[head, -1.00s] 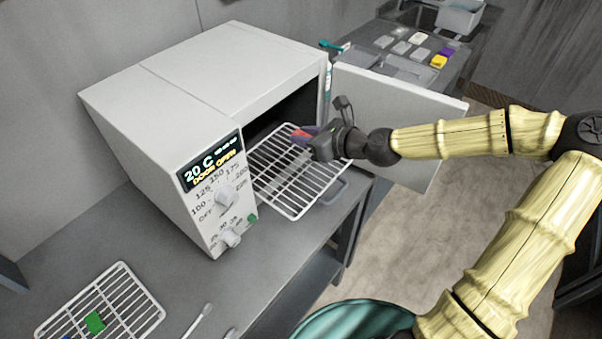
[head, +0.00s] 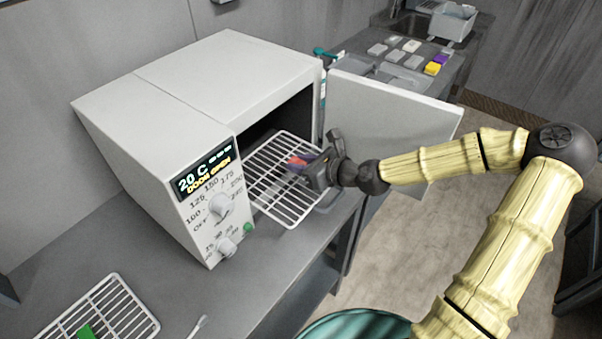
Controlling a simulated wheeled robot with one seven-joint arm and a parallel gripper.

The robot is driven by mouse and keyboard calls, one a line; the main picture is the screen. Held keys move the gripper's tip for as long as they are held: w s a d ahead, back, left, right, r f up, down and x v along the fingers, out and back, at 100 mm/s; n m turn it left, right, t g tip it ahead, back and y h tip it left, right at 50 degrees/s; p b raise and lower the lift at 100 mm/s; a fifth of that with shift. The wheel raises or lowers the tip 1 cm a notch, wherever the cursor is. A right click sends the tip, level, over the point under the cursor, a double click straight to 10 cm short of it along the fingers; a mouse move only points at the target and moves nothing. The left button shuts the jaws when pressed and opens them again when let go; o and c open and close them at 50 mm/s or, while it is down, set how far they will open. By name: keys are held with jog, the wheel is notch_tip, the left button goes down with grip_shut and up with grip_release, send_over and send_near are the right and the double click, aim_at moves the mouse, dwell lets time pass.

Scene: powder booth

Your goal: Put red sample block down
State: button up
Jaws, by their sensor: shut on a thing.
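The red sample block (head: 296,162) shows as a small red shape at the tips of my gripper (head: 308,168). My gripper is shut on it, over the white wire rack (head: 278,190) that sticks out of the open oven (head: 200,120). A purple patch shows beside the red. The gripper body hides part of the block, and I cannot tell whether the block touches the rack wires. The oven display reads 20 C and DOOR OPEN.
The open oven door (head: 385,118) stands behind my arm. A second wire rack (head: 120,310) with a green block (head: 86,332) lies at the lower left of the bench. A side table holds several small blocks and a bin (head: 452,22).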

aim_at(302, 180)
jog(key=shift+f, duration=1.9)
jog(key=o, duration=1)
jog(key=shift+f, duration=0.1)
jog(key=v, duration=1.2)
jog(key=shift+r, duration=0.25)
jog(key=shift+a, duration=0.1)
